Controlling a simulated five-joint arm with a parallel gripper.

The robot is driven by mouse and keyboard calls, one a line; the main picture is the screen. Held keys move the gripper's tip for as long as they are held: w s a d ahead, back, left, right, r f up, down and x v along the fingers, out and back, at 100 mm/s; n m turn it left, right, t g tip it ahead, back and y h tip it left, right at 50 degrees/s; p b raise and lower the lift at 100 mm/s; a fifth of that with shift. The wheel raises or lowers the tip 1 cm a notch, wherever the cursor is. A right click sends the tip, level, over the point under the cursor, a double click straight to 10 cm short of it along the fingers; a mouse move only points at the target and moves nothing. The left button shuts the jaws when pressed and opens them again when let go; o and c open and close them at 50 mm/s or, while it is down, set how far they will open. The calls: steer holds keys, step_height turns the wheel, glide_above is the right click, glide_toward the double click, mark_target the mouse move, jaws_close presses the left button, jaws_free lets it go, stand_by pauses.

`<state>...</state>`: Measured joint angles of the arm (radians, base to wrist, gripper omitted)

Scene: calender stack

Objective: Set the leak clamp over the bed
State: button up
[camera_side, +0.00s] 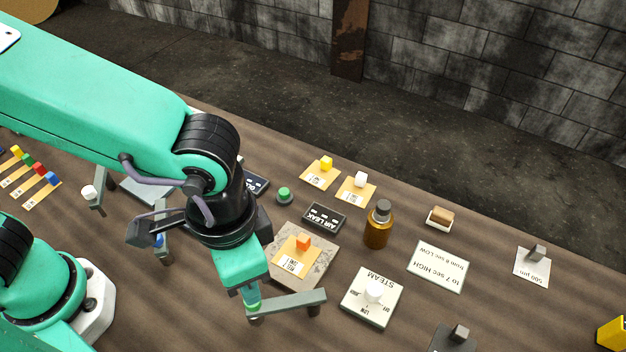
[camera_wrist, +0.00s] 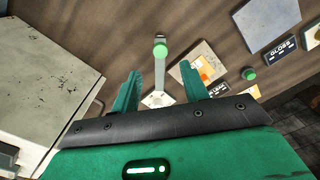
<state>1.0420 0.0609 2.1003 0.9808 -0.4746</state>
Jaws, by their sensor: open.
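A grey bar on short feet with a green knob (camera_wrist: 160,50), which looks like the leak clamp, stands on the bench; the side view shows its bar (camera_side: 290,303) low in the middle. A mottled grey slab (camera_side: 322,262), possibly the bed, lies just behind it with a tan card and orange block on top. The slab also shows in the wrist view (camera_wrist: 190,52). My gripper (camera_side: 249,287) is just above the knob end of the bar. In the wrist view my open, empty jaws (camera_wrist: 160,82) have the bar showing between them. Whether they touch it I cannot tell.
A white STEAM plate (camera_side: 370,300) with a white knob sits right of the bar. A brown bottle (camera_side: 378,226) and an AIR LEAK sign (camera_side: 325,218) stand behind. A green button (camera_side: 285,196) is beyond the slab. A large pale box (camera_wrist: 45,85) fills the wrist view's left.

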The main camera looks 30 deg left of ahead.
mark_target(286, 304)
steer(key=shift+f, duration=3.85)
jaws_close()
